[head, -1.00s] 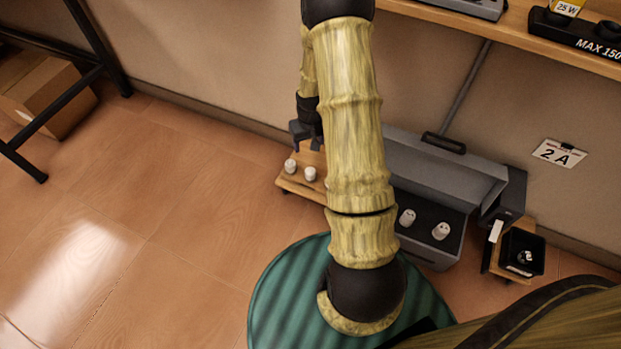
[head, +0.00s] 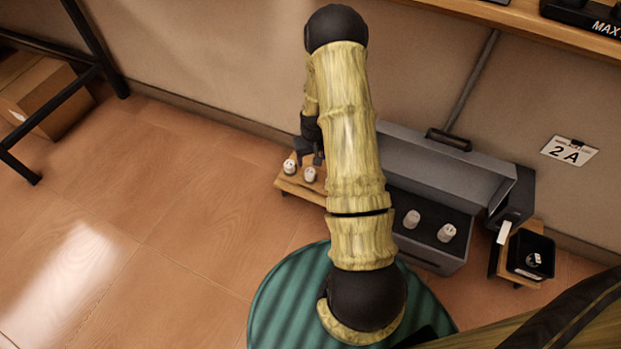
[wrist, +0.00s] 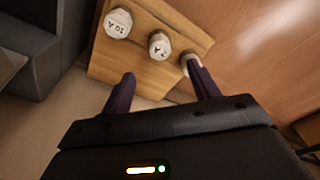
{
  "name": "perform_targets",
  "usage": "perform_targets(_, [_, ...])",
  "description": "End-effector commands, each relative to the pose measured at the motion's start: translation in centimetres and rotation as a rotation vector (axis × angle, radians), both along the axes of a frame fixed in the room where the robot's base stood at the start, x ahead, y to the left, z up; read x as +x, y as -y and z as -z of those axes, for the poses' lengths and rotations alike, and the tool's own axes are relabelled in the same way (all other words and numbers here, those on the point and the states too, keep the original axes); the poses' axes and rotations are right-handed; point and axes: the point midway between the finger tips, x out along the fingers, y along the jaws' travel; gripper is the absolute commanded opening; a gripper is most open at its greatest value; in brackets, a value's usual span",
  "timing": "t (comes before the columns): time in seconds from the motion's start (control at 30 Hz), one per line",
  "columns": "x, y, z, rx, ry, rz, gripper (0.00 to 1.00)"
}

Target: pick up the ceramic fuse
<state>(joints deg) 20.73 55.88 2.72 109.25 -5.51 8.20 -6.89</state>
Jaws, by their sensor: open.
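Ceramic fuses stand upright in a row on a wooden block. In the wrist view one fuse is marked 10 A (wrist: 118,22), the middle one seems marked 2 A (wrist: 159,44), and a third fuse (wrist: 190,62) is partly covered by my right finger. My gripper (wrist: 162,84) is open and empty, with the 2 A fuse beyond the gap between its fingertips. In the head view my gripper (head: 309,154) is just behind two of the fuses (head: 290,167) (head: 309,174); my arm hides the block's right part. A wall card (head: 569,151) reads 2 A.
An open grey metal box (head: 428,258) holds two more white cylinders (head: 446,233), right of the block (head: 290,187). A black tray (head: 545,243) with small items sits further right. A green ribbed round surface (head: 275,300) lies in front.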

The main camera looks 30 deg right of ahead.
Motion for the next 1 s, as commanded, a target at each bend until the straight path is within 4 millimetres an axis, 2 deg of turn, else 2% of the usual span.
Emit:
perform_targets(0.03, [0.1,0.0,1.5,0.0,-0.001,0.0,0.61])
perform_targets(0.3, [0.6,0.1,5.1,0.0,0.0,0.0,0.61])
perform_targets(0.77, [0.7,0.1,5.6,0.0,0.001,0.0,0.61])
perform_targets(1.0, [1.0,0.2,7.9,0.0,0.0,0.0,0.61])
